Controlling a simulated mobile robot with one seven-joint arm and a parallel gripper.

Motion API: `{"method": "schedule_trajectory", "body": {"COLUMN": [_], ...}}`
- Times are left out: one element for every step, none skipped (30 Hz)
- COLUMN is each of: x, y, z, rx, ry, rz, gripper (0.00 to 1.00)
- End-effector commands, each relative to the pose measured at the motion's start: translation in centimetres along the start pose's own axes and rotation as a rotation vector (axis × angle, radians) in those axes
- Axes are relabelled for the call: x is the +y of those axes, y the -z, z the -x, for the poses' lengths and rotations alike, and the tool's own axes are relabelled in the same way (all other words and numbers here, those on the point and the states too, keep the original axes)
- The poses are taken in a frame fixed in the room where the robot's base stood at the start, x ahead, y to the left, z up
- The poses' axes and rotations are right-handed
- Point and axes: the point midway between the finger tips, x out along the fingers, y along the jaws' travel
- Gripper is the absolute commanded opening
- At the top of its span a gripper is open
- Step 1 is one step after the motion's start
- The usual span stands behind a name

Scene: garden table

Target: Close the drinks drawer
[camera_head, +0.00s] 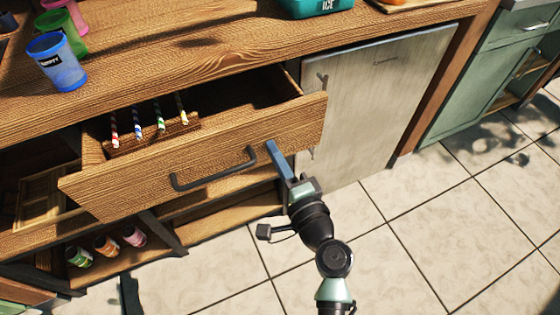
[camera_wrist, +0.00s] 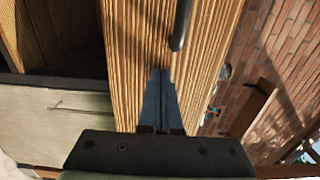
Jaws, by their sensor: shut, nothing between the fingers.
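The drinks drawer (camera_head: 110,193) is pulled out from under the wooden counter, and its inside shows several striped straws in a wooden rack (camera_head: 152,134). A dark bar handle (camera_head: 214,177) is on its front. My gripper (camera_head: 271,147) is shut and empty, with its fingertips at the right part of the drawer front, right of the handle. In the wrist view, the shut fingers (camera_wrist: 158,75) point at the wooden drawer front (camera_wrist: 130,40), with the handle (camera_wrist: 181,25) just beyond them to the right. I cannot tell whether the fingertips touch the wood.
A grey fridge-like door (camera_head: 375,100) is right of the drawer. Several cups, including a blue one (camera_head: 58,65), and a teal ice box (camera_head: 318,6) stand on the counter. The tiled floor (camera_head: 400,240) in front is clear.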

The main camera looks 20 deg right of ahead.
Motion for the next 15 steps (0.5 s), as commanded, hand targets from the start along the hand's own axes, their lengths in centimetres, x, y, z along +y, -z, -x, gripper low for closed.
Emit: {"method": "schedule_trajectory", "body": {"x": [0.0, 0.0, 0.0, 0.0, 0.0, 0.1, 0.0, 0.1, 0.1, 0.1, 0.1, 0.1, 0.1, 0.1, 0.1], "y": [-0.1, -0.1, -0.1, -0.1, -0.1, -0.1, -0.1, -0.2, -0.2, -0.1, -0.1, -0.2, -0.2, -0.1, -0.1], "z": [-1.1, -1.8, -2.6, -3.4, -4.1, -5.0, -5.8, -6.5, -7.4, -8.1, -8.8, -9.6, -10.2, -10.8, -11.6], "rx": [-0.003, -0.003, -0.004, -0.003, -0.005, -0.004, -0.004, -0.005, -0.004, -0.004, -0.003, -0.004, -0.004, -0.003, -0.003], "ry": [0.004, 0.004, 0.004, 0.005, 0.004, 0.004, 0.005, 0.004, 0.004, 0.004, 0.004, 0.004, 0.004, 0.004, 0.004], "rz": [0.003, 0.002, 0.003, 0.003, 0.002, 0.003, 0.002, 0.002, 0.003, 0.002, 0.003, 0.002, 0.001, 0.002, 0.002], "gripper": [0.00, 0.00, 0.00, 0.00, 0.00, 0.00, 0.00, 0.00, 0.00, 0.00, 0.00, 0.00, 0.00, 0.00, 0.00]}}
